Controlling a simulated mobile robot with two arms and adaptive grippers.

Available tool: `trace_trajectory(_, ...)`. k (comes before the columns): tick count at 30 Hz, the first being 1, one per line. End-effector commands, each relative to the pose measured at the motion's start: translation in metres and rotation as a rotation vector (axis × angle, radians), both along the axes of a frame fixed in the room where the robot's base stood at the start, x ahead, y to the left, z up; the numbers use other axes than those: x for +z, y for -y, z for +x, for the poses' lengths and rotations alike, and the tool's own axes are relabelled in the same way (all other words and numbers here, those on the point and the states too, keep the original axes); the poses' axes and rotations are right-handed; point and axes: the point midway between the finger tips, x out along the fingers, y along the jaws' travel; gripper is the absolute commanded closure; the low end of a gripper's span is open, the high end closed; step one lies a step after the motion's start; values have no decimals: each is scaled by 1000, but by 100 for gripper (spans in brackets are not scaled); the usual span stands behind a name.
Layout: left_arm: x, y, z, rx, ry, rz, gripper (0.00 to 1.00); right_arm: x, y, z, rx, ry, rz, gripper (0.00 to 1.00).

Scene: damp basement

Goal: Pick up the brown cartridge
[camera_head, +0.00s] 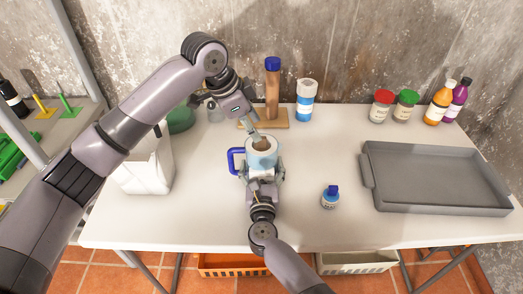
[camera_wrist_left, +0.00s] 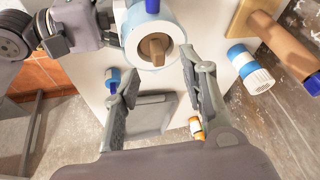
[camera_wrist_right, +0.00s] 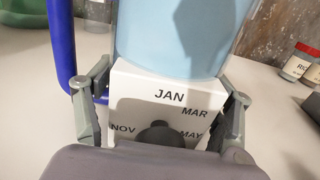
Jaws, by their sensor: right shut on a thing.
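A light blue jug (camera_head: 262,158) with a white rim and a dark blue handle stands upright mid-table. A brown piece sits inside its round opening; it shows in the left wrist view (camera_wrist_left: 153,48). My left gripper (camera_head: 256,136) is open and empty just above the opening, its fingers apart in the left wrist view (camera_wrist_left: 166,70). My right gripper (camera_wrist_right: 160,105) is shut on the jug's white lower part, marked JAN, MAR, MAY and NOV. A brown cylinder (camera_head: 272,95) with a blue cap stands upright on a wooden base (camera_head: 282,118) behind; I cannot tell which brown thing is the cartridge.
A grey tray (camera_head: 438,204) lies at the right, with a small blue bottle (camera_head: 330,198) left of it. A blue-and-white canister (camera_head: 306,102), jars and bottles stand along the back. A white bin (camera_head: 147,170) is at the left. The front right tabletop is clear.

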Motion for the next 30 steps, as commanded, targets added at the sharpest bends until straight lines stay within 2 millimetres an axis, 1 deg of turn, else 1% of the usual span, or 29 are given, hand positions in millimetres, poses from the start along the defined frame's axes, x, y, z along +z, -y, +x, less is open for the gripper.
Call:
trace_trajectory(6, -29, 15, 4, -2, -3, 2, 61, 0, 0, 0, 0, 0, -1, 69)
trace_trajectory(9, -40, 19, 7, -1, -3, 0, 61, 0, 0, 0, 0, 0, -1, 69)
trace_trajectory(12, -44, 20, 9, -1, -1, 1, 61, 0, 0, 0, 0, 0, -1, 69)
trace_trajectory(18, -44, 21, 9, -1, -1, 1, 61, 0, 0, 0, 0, 0, -1, 69)
trace_trajectory(20, -44, 21, 9, -1, -1, 1, 64, 0, 0, 0, 0, 0, -1, 69)
trace_trajectory(30, -44, 20, 9, -1, -1, 1, 87, 0, 0, 0, 0, 0, -1, 69)
